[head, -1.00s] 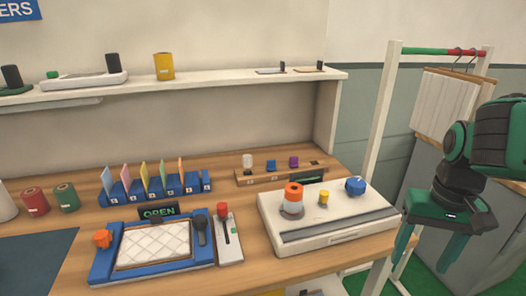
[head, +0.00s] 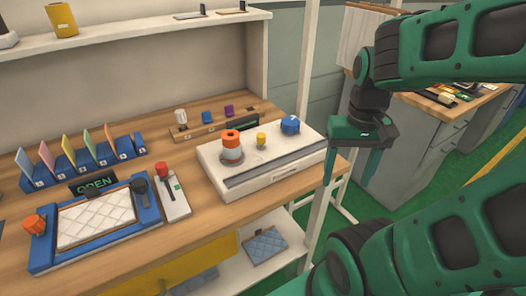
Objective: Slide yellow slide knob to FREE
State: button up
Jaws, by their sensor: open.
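A small yellow knob (head: 261,140) stands upright on top of a white box-shaped device (head: 268,180) at the right end of the wooden bench. It sits between an orange-topped knob (head: 231,148) on the left and a round blue knob (head: 290,125) on the right. A dark slot runs along the device's front. No FREE label is readable. My gripper (head: 345,182) is open and empty, pointing down, to the right of the device and apart from it.
A blue tray with a quilted white pad (head: 95,220), an OPEN sign (head: 93,184) and a red-knobbed slider plate (head: 172,192) lie left of the device. A white post (head: 309,95) stands behind my gripper. A lower shelf holds a blue quilted pad (head: 264,245).

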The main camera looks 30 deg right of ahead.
aim_at(261, 137)
jog(key=z, duration=0.2)
jog(key=k, duration=1.45)
jog(key=u, duration=0.75)
jog(key=i, duration=1)
jog(key=z, duration=0.05)
